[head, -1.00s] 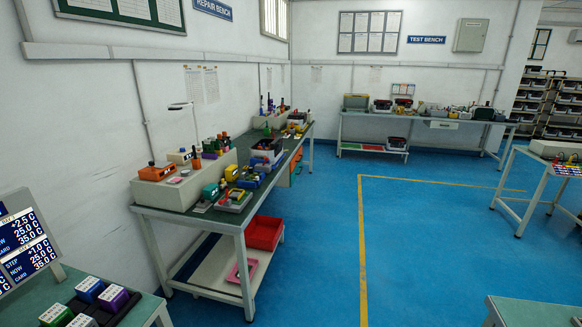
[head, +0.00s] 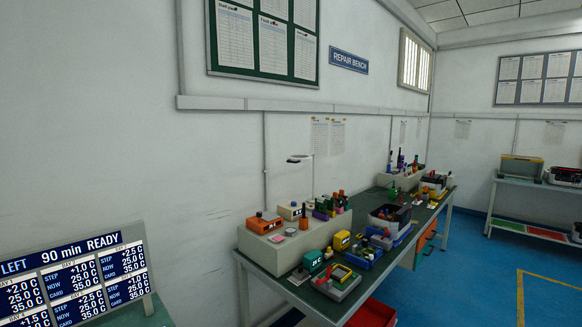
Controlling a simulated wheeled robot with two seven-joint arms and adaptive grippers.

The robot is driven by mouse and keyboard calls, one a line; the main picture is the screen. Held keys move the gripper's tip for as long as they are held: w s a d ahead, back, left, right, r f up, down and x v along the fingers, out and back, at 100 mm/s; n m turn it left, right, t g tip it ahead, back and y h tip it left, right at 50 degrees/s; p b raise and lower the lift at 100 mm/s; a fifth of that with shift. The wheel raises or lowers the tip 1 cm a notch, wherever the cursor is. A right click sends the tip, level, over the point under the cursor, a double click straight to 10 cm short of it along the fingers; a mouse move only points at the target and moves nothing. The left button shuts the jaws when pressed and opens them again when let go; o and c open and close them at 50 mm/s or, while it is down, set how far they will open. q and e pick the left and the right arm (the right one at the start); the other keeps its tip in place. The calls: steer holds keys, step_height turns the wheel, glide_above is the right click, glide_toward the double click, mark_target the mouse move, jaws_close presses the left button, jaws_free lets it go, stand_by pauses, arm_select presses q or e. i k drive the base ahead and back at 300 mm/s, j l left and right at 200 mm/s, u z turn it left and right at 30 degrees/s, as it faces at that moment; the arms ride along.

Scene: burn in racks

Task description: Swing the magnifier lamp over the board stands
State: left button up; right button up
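I cannot make out the board stands for certain among the small items on the bench. Neither of my grippers is in view.
An orange box (head: 264,222), bottles and bins crowd the bench. A display panel (head: 75,280) stands at the lower left on a nearer table. Another bench (head: 508,182) stands at the far right. Blue floor (head: 480,285) is clear at the lower right.

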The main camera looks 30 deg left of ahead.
mark_target(296, 159)
steer(key=i+l+u, duration=0.15)
steer(key=i+u, duration=0.3)
steer(key=i, duration=0.75)
